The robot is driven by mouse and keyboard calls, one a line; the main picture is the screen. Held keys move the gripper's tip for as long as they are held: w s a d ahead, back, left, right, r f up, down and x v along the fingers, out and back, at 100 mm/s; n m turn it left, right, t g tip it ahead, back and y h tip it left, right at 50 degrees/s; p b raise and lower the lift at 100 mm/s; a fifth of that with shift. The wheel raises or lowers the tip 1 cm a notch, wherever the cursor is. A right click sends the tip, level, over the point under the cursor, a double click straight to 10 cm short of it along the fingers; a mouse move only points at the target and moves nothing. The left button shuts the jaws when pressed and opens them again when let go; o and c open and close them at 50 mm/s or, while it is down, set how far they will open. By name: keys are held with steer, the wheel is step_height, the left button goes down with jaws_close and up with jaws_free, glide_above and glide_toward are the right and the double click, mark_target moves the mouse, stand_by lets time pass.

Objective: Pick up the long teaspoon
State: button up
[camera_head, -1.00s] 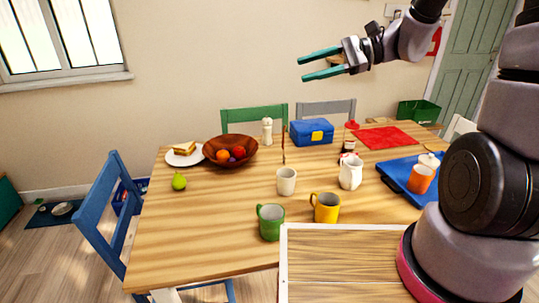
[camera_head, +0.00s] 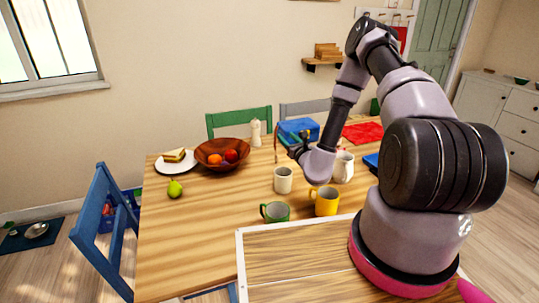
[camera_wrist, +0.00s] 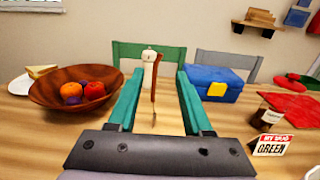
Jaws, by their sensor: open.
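A thin brown upright stick-like thing, which looks like the long teaspoon (camera_wrist: 154,88), stands between my gripper's fingers in the wrist view. It also shows upright in the head view (camera_head: 276,146), behind the white mug (camera_head: 283,180). Its lower end tapers to a thin line; I cannot tell what holds it up. My gripper (camera_wrist: 160,73) is open, with teal fingers to either side of the teaspoon and a visible gap at each side. In the head view my wrist hides most of the fingers. Whether the fingertips reach as far as the teaspoon is unclear.
A pepper mill (camera_wrist: 149,70) stands behind the teaspoon. A wooden fruit bowl (camera_wrist: 75,94) is at left and a blue box (camera_wrist: 213,82) at right. A yellow mug (camera_head: 326,202), a green mug (camera_head: 275,212) and a white jug (camera_head: 343,167) stand nearer. The table's front left is clear.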

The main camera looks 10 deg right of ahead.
mark_target(277, 127)
steer(key=w, duration=0.3)
steer(key=w+a, duration=0.1)
steer(key=w, duration=0.3)
steer(key=w+a, duration=0.1)
steer(key=w, duration=0.2)
steer(key=shift+w+f, duration=0.15)
steer(key=shift+w, duration=0.05)
jaws_close()
stand_by(1.1)
